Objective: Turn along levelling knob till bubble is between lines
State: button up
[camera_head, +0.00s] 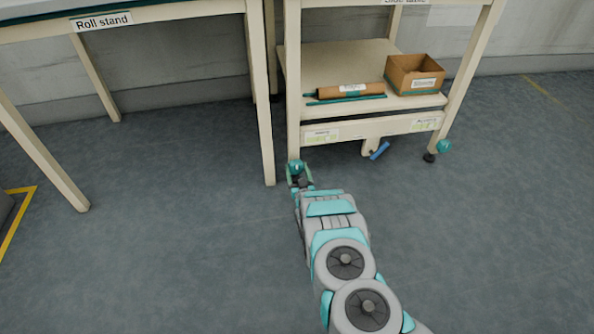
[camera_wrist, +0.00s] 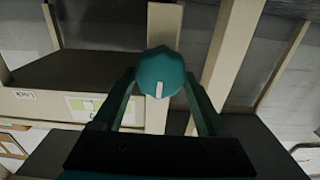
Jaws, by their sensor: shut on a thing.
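My gripper (camera_head: 299,178) is low at the side table's front left leg, shut on a teal levelling knob (camera_head: 296,166). In the wrist view the faceted knob (camera_wrist: 161,72) sits between my two fingers (camera_wrist: 158,84), and a white mark on it points down in the picture. A second teal knob (camera_head: 444,146) is at the front right leg. A pale green level label (camera_head: 321,135) is on the front rail near the held knob and also shows in the wrist view (camera_wrist: 95,107). Another level label (camera_head: 426,124) is at the rail's right end. Bubble and lines are too small to read.
The side table's lower shelf (camera_head: 340,60) holds a brown roll (camera_head: 350,91) and an open cardboard box (camera_head: 414,75). A blue lever (camera_head: 380,150) hangs below the rail. The roll stand (camera_head: 150,14) is at the left. The floor in front is clear.

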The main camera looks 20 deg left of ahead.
jog(key=shift+f, duration=0.15)
jog(key=shift+d+m+b, duration=0.1)
jog(key=shift+m+b, duration=0.85)
jog(key=shift+m, duration=0.05)
jog(key=shift+m+b, duration=0.95)
jog(key=shift+m, duration=1.05)
jog(key=o, duration=1.3)
jog(key=p+v, duration=0.1)
jog(key=v, duration=0.6)
jog(key=shift+s+d, duration=0.25)
jog(key=shift+d, duration=0.05)
